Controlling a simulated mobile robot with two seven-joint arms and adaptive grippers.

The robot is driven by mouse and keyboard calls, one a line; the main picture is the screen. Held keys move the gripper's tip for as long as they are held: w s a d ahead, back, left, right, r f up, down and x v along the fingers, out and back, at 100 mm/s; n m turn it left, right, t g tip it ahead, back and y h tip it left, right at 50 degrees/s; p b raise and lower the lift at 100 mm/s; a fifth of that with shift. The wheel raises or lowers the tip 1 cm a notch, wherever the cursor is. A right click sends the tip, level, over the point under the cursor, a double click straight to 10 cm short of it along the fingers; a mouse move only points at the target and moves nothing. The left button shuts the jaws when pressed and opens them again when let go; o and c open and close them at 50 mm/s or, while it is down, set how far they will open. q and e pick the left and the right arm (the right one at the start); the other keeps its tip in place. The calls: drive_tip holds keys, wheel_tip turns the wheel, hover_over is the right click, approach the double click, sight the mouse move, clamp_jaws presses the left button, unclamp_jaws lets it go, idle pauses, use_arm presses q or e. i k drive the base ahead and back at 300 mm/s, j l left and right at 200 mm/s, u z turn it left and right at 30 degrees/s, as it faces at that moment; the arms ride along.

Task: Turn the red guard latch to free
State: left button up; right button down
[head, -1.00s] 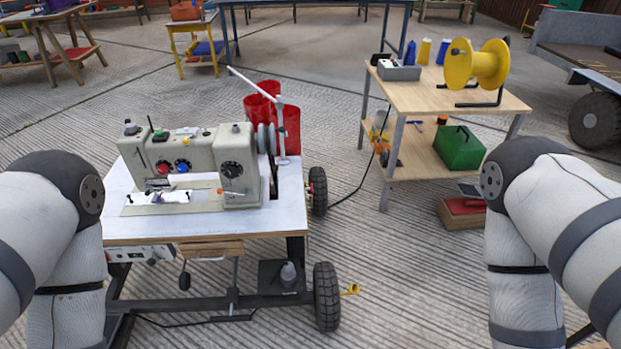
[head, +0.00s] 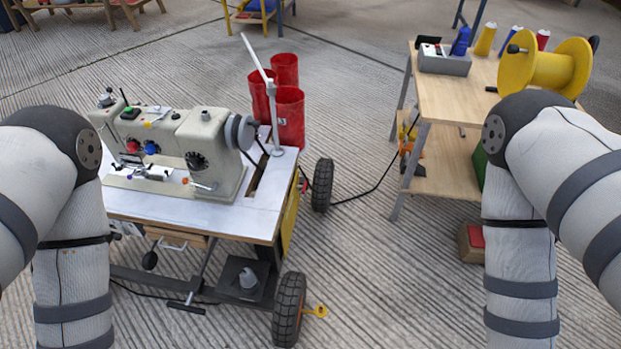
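A cream sewing machine (head: 180,152) stands on a white-topped wheeled table (head: 238,217) left of centre. A small red knob (head: 133,146) sits on its front beside a blue knob (head: 152,148). A small orange-red lever (head: 200,184) shows low on the front, near a black dial (head: 196,161). I cannot tell which red part is the guard latch, or how it is turned. Both my arms show at the sides of the picture, but neither gripper is in view.
Red bins (head: 289,117) stand behind the machine, near a white post. A wooden shelf table (head: 450,105) with a yellow spool (head: 540,68) is at right. A black cable (head: 365,188) crosses the floor between. The cart's black wheels (head: 289,309) stick out at its right.

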sight(304, 186)
drive_tip(key=i+l+u, duration=0.15)
drive_tip(key=l, duration=0.25)
drive_tip(key=i+l+u, duration=0.25)
drive_tip(key=l, duration=0.55)
drive_tip(key=i+l+u, duration=0.15)
drive_tip(key=l, duration=0.3)
drive_tip(key=i+l+u, duration=0.15)
drive_tip(key=l, duration=0.3)
drive_tip(key=i+l+u, duration=0.15)
drive_tip(key=l, duration=0.3)
